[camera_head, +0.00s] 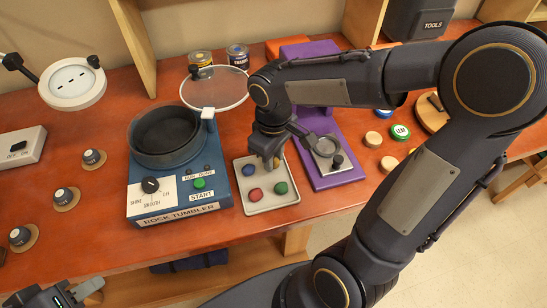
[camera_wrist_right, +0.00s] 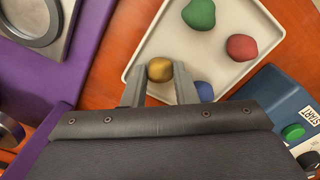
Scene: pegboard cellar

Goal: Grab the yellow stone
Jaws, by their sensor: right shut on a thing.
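The yellow stone (camera_wrist_right: 160,70) is a small golden lump at the edge of the pale tray (camera_wrist_right: 222,88). In the right wrist view it sits between the fingertips of my right gripper (camera_wrist_right: 159,79), which is shut on it. In the head view my right gripper (camera_head: 272,160) reaches down over the back of the tray (camera_head: 258,207) and mostly hides the stone. A blue stone (camera_head: 248,169), a red stone (camera_head: 255,194) and a green stone (camera_head: 281,188) lie in the tray. My left gripper (camera_head: 62,296) is at the lower left corner, its fingertips not clearly shown.
A blue rock tumbler (camera_head: 170,205) stands left of the tray, its clear round lid (camera_head: 214,88) raised. A purple stand (camera_head: 335,180) is close on the right. The table front is fairly clear.

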